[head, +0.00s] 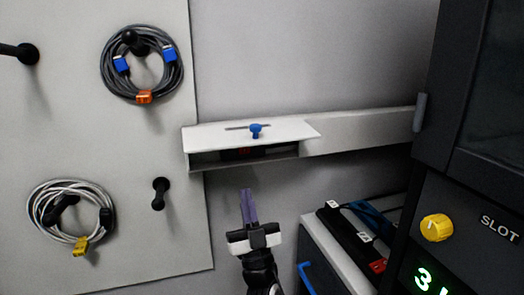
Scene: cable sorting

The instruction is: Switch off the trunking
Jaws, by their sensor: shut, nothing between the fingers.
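The trunking (365,132) is a pale rail running along the grey wall in the head view, from the board's edge to the dark cabinet. Its left part has a white lid (215,135) with a dark slot and a blue knob (256,131) on top. The lid's front stands open over a dark gap, where a small dark unit with a red mark (244,152) is partly visible. My gripper (247,192) is shut and empty. It points up, below the trunking and apart from it in the picture.
A pegboard (120,230) on the left holds a dark coiled cable (106,82) and a light one (40,198). A dark cabinet with a yellow knob (436,228) stands at right. A power strip (345,235) lies on a low drawer unit (318,240) with a blue handle.

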